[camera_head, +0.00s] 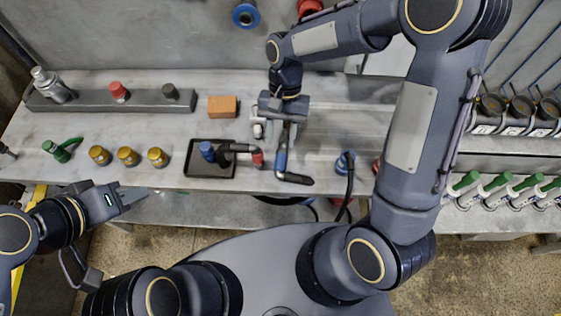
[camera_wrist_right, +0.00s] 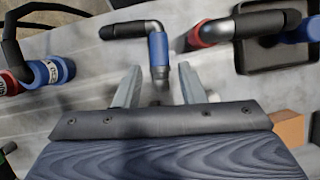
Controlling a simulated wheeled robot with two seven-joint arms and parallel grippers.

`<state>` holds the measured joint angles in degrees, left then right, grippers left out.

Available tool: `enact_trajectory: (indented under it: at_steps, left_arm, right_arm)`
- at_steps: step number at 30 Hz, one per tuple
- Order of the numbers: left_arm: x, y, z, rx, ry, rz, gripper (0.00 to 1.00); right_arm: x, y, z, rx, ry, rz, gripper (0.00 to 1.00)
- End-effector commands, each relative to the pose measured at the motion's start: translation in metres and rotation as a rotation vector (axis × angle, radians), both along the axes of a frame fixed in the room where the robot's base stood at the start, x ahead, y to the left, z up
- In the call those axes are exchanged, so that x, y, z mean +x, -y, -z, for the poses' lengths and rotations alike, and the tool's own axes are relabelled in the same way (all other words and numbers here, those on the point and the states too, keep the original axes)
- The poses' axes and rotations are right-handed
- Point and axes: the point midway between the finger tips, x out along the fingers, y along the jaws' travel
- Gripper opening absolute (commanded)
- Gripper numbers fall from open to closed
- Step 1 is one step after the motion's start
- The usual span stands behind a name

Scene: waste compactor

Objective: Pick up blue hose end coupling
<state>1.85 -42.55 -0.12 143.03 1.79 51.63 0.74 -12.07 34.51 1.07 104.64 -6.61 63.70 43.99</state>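A black elbow piece with a blue collar (camera_head: 281,160) lies on the grey bench and also shows in the right wrist view (camera_wrist_right: 158,48). My right gripper (camera_wrist_right: 158,82) is open, its two fingers either side of the metal lower end of this piece; I cannot tell whether they touch it. From the head, this gripper (camera_head: 284,128) is above the bench. Another blue coupling (camera_head: 345,162) sits on a black hose to the right. My left gripper (camera_head: 128,198) is off the bench's front edge.
The black tray (camera_head: 190,168) is left of the elbow. Brass fittings (camera_head: 128,156) stand further left. A grey rack (camera_head: 140,101) lies behind them.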

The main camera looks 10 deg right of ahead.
Motion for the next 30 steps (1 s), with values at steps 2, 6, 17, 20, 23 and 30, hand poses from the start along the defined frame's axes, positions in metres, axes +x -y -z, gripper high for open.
enact_trajectory:
  at_steps: [2, 6, 17, 20, 23, 30]
  left_arm:
    - [0.000, 0.000, -0.001, 0.000, 0.000, 0.000, 0.34]
    - [0.000, 0.000, -0.005, 0.000, 0.000, 0.000, 0.34]
    - [0.000, 0.000, -0.015, 0.000, 0.000, 0.000, 0.34]
    - [0.000, 0.000, -0.015, 0.000, 0.000, 0.000, 0.34]
    - [0.000, 0.000, -0.014, 0.000, 0.000, 0.000, 0.34]
    - [0.000, 0.000, -0.014, 0.000, 0.000, 0.000, 0.34]
  right_arm:
    - [-0.004, -0.001, 0.008, -0.001, -0.004, -0.001, 0.36]
    - [-0.010, -0.003, 0.022, 0.000, -0.003, -0.002, 0.36]
    - [-0.027, -0.010, 0.064, 0.001, -0.002, -0.001, 0.36]
    - [-0.027, -0.010, 0.066, 0.001, 0.001, -0.001, 0.36]
    - [-0.027, -0.010, 0.066, 0.002, 0.002, 0.000, 0.36]
    - [-0.027, -0.010, 0.066, 0.002, 0.002, 0.000, 0.10]
